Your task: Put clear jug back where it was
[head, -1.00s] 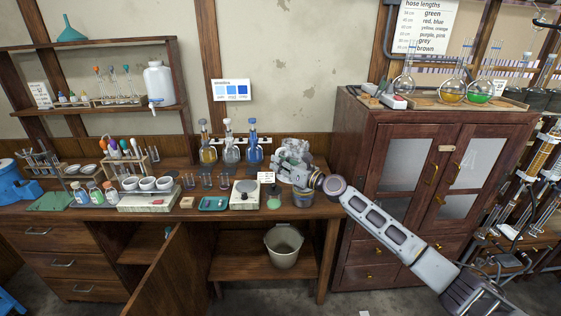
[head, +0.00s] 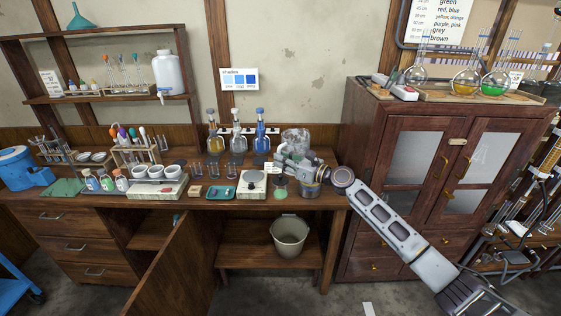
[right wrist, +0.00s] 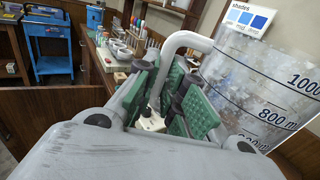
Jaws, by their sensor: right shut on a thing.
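The clear jug (head: 296,138) is at the right end of the wooden bench, behind my right gripper (head: 286,160). In the right wrist view the jug (right wrist: 262,82) fills the right side, with dark volume marks up to 1000 and a pale handle. There my right gripper (right wrist: 172,100) has its green pads closed around the lower part of that handle. The jug looks upright or nearly so. Its base is hidden, so I cannot tell whether it touches the bench. My left gripper is in neither view.
Stoppered flasks (head: 237,143) stand left of the jug at the back. A white hotplate (head: 252,184) and a small green-bottomed flask (head: 280,188) are close by on the bench. A tall wooden cabinet (head: 385,190) stands to the right. A bucket (head: 289,236) sits on the shelf below.

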